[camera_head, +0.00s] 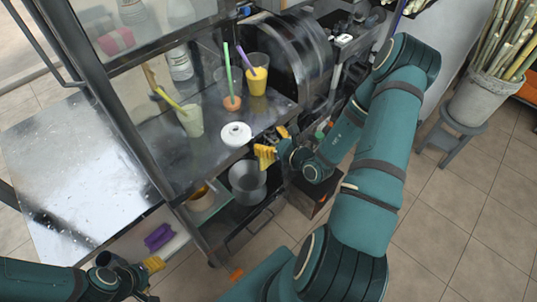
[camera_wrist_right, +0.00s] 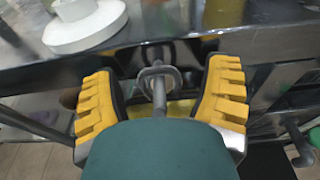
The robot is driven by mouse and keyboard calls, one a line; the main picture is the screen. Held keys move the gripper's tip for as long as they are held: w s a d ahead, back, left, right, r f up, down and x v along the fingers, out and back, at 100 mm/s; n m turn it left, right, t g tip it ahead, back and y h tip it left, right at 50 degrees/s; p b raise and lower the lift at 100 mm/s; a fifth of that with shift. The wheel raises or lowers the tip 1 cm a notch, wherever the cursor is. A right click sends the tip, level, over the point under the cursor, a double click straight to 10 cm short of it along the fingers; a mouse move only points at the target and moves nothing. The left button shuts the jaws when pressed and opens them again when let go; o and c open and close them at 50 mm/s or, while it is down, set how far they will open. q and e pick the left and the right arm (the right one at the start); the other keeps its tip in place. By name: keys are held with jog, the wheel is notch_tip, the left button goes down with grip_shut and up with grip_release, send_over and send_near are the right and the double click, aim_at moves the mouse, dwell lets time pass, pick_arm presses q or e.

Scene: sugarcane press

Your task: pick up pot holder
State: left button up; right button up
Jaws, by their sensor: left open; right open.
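I cannot tell for certain which thing is the pot holder. A purple item (camera_head: 158,237) lies on the low shelf at the left and may be it. My right gripper (camera_head: 274,144) is open at the counter's front edge, just right of a white round piece (camera_head: 236,134). In the right wrist view, its yellow fingers (camera_wrist_right: 160,97) are spread apart, with a metal rod and ring (camera_wrist_right: 158,74) showing between them. Whether they touch it is unclear. My left gripper (camera_head: 148,274) is open at the bottom left, below the purple item.
Cups with straws, including a yellow cup (camera_head: 256,75), stand on the metal counter (camera_head: 205,160). A metal pot (camera_head: 247,180) sits below it, near my right gripper. A dark press (camera_head: 300,50) stands behind. A bucket of canes (camera_head: 483,102) rests on a stool at the right.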

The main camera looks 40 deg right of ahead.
jog(key=c, duration=1.2)
jog(key=shift+c, duration=0.2)
jog(key=shift+r, duration=0.2)
